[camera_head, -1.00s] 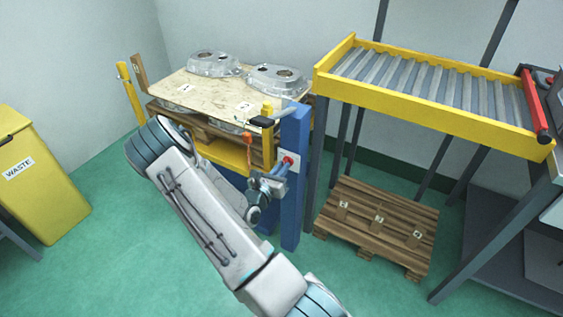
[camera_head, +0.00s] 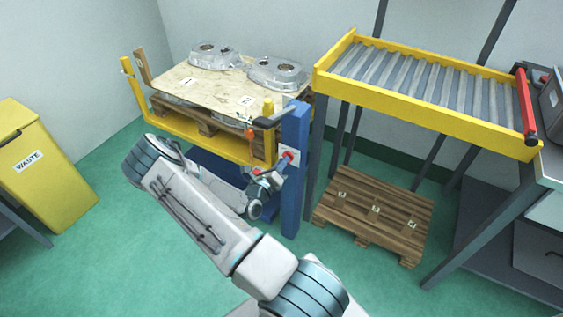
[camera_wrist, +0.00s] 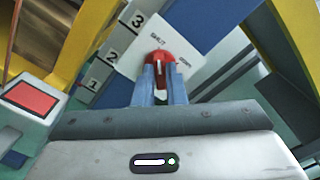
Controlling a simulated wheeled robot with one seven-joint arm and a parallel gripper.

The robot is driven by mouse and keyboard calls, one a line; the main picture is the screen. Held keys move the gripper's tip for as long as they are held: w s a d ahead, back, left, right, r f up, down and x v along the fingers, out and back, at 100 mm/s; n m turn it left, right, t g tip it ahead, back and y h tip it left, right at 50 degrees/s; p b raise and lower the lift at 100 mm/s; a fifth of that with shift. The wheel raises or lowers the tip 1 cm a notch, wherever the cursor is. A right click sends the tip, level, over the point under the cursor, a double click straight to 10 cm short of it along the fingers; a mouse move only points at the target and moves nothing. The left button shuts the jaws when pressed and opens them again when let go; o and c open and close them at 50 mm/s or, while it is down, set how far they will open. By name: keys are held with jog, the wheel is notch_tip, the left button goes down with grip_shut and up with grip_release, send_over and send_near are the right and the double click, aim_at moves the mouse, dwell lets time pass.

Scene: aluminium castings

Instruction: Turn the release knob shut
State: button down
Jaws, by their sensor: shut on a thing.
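The white line on the knob runs upright in the wrist view, roughly towards SHUT. In the head view the knob (camera_head: 290,155) is a small red spot on the blue post (camera_head: 295,200). My gripper (camera_wrist: 160,78) is shut on the knob, one finger on each side, and the fingers hide its lower part. In the head view my gripper (camera_head: 280,168) reaches the post from the left.
A yellow lift frame (camera_head: 205,139) bears a pallet, a board (camera_head: 205,88) and grey castings (camera_head: 275,72). A red button box (camera_wrist: 30,98) is near my gripper in the wrist view. A roller conveyor (camera_head: 425,115) and a low pallet (camera_head: 375,213) are right of the post.

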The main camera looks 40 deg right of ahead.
dwell(0.4)
jog(key=c, duration=1.5)
grip_release()
jog(key=shift+a, duration=0.15)
jog(key=v, duration=1.3)
jog(key=shift+s+a+f, duration=0.1)
jog(key=shift+s+a, duration=0.15)
